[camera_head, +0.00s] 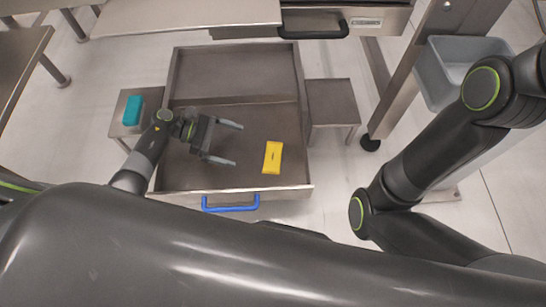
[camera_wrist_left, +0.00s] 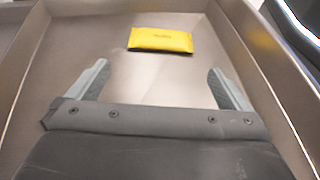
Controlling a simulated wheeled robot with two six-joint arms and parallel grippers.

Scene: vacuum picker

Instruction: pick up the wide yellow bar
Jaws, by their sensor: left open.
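The wide yellow bar (camera_head: 272,157) lies flat on the floor of an open metal drawer (camera_head: 225,182), in its right part. It also shows in the left wrist view (camera_wrist_left: 160,40), ahead of the fingers near the top. My left gripper (camera_head: 231,143) is over the drawer, to the left of the bar, with its fingers pointing right towards it. Its two fingers (camera_wrist_left: 160,88) are spread apart with nothing between them. The bar is apart from the fingers. My right arm shows at the right of the head view, but its gripper is out of view.
The drawer has raised walls and a blue handle (camera_head: 230,206) at its front. A teal block (camera_head: 132,110) sits on a small metal stool (camera_head: 122,128) at left. Another stool (camera_head: 332,100) stands right of the drawer. A grey bin (camera_head: 440,75) hangs at upper right.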

